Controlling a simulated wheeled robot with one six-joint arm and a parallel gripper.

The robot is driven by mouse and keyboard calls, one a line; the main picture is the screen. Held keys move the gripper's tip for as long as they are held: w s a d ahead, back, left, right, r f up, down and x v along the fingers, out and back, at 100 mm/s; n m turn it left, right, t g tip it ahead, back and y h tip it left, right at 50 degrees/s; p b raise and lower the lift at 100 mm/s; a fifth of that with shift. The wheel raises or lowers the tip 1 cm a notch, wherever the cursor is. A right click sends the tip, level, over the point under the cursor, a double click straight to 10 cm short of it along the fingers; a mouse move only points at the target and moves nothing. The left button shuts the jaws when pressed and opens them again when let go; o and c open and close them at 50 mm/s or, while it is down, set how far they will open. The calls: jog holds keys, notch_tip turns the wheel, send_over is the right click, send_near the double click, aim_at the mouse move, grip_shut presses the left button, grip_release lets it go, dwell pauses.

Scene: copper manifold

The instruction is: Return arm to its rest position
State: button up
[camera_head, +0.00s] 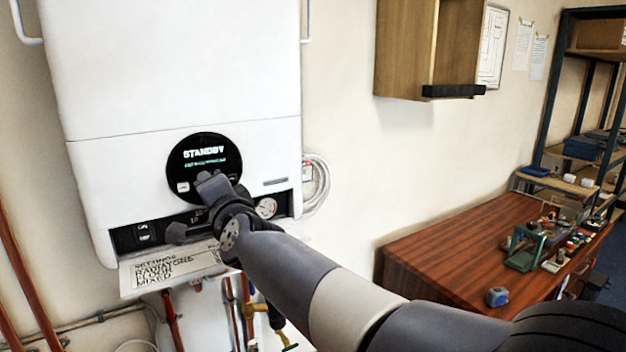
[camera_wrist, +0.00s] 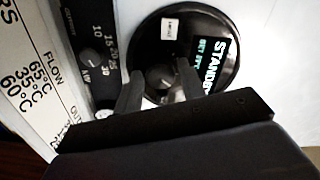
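My gripper (camera_head: 213,184) is at the front of the white boiler (camera_head: 180,75), over the lower part of its round black display (camera_head: 205,150). The display reads STANDBY. My arm (camera_head: 310,285) reaches out from the lower right. In the wrist view, the two dark fingers of my gripper (camera_wrist: 159,70) stand apart, on either side of a round dark knob (camera_wrist: 160,77) on the display face. Small gaps seem to show beside the knob; contact cannot be told. Nothing is seen held.
A label sheet (camera_head: 165,270) juts out below the boiler, with copper pipes (camera_head: 172,320) beneath. A pressure gauge (camera_head: 267,208) sits right of my gripper. A wooden workbench (camera_head: 450,250) with tools, a wall cabinet (camera_head: 405,50) and shelving (camera_head: 550,95) stand right. Open air lies before the bare wall.

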jog(key=s+d+n+p, duration=0.4)
jog(key=s+n+p, duration=0.2)
jog(key=n, duration=0.4)
jog(key=shift+s+n, duration=0.25)
jog(key=shift+n, duration=0.15)
dwell(0.4)
jog(key=shift+d, duration=0.1)
